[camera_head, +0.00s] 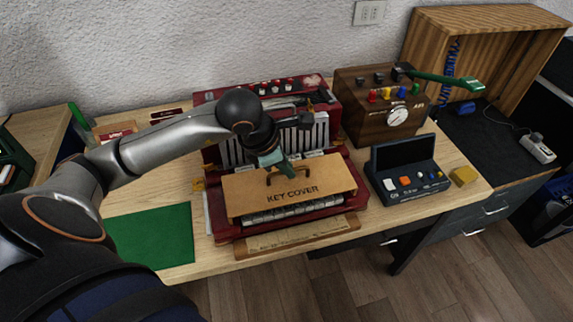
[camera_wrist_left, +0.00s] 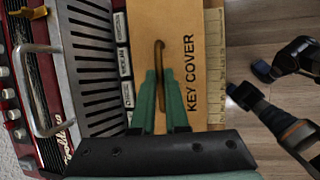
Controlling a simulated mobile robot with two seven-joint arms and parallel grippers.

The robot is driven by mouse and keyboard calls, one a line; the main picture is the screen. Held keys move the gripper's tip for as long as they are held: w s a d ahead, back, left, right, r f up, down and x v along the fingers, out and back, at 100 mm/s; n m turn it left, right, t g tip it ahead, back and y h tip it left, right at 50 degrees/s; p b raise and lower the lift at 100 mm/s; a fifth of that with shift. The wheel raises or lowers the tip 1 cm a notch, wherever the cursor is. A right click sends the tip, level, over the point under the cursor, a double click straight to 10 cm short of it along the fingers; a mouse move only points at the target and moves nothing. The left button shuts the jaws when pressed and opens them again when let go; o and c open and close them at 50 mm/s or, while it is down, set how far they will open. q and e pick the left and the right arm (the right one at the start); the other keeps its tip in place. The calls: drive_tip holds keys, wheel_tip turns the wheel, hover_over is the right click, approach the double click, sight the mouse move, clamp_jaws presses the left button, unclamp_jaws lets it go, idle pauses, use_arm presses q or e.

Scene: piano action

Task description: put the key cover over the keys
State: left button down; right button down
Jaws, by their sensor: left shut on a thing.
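The key cover (camera_head: 325,178) is a tan wooden board with a dark curved handle and the words KEY COVER. It lies over the keyboard of the red accordion-like instrument (camera_head: 222,234). White keys (camera_head: 290,212) show below its front edge. I cannot tell whether it rests down or hangs slightly above. My left gripper (camera_head: 284,168) reaches in from behind and left, its green fingers shut on the handle. In the left wrist view the fingers (camera_wrist_left: 162,78) close around the handle (camera_wrist_left: 160,52), with the cover (camera_wrist_left: 197,40) beneath.
A dark blue device (camera_head: 408,185) and a yellow block (camera_head: 463,176) stand right of the instrument. A wooden box with knobs (camera_head: 385,115) is behind. A green mat (camera_head: 153,236) lies at left. A wooden strip (camera_head: 295,236) lies along the table's front edge.

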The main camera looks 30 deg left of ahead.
use_arm(q)
drive_tip(key=shift+f+b, duration=0.35)
idle(0.3)
drive_tip(key=c, duration=0.8)
unclamp_jaws()
drive_tip(key=shift+c, duration=0.2)
drive_tip(key=v, duration=1.2)
drive_tip(key=shift+r, duration=0.25)
drive_tip(key=shift+s, duration=0.15)
